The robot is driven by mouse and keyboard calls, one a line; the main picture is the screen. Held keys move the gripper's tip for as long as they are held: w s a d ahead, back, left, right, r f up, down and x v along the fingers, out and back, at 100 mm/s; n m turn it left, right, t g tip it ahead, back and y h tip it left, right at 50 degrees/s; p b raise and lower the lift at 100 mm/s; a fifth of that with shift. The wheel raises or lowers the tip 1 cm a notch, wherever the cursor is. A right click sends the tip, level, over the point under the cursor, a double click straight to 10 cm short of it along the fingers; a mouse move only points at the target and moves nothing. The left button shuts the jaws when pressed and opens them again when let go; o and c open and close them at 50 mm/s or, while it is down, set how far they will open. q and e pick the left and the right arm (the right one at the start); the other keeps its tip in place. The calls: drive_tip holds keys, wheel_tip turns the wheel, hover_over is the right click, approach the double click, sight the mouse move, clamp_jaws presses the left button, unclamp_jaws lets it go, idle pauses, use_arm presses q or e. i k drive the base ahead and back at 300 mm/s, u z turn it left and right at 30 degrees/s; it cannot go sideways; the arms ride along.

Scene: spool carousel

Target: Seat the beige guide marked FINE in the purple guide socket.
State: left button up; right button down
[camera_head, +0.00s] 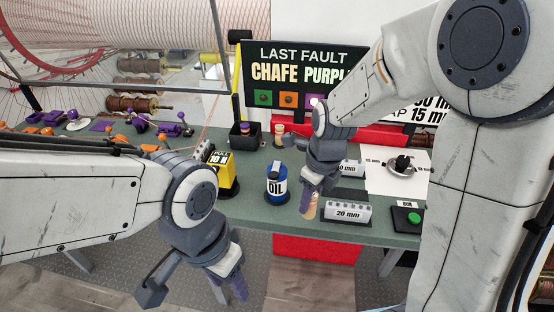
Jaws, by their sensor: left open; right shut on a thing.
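My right gripper (311,192) is shut on a beige guide (308,208), held at the front of the bench between the oil bottle and the 20 mm block. I cannot read any marking on it. Another small beige piece (279,130) stands farther back on the bench. My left gripper (195,290) is open and empty, low in front of the bench edge. Several purple parts, such as a flat purple piece (101,126) and a purple knobbed part (140,123), lie at the far left. I cannot tell which is the guide socket.
On the bench (255,205) stand a blue oil bottle (277,182), a yellow and black block (222,170), a black bin (245,136) and a 20 mm block (347,214). A green button (414,217) is at right. A sign (300,75) reads LAST FAULT CHAFE PURPLE, its end partly covered.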

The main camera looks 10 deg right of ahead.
sight(245, 129)
drive_tip(key=k, duration=0.6)
drive_tip(key=u, duration=0.5)
drive_tip(key=i, duration=0.9)
drive_tip(key=u, duration=1.65)
drive_tip(key=i, duration=0.8)
drive_tip(key=u, duration=0.85)
drive_tip(key=i, duration=1.15)
drive_tip(key=z, duration=0.6)
drive_tip(key=i, duration=0.9)
drive_tip(key=z, duration=1.8)
drive_tip(key=i, duration=1.1)
drive_tip(key=z, duration=0.55)
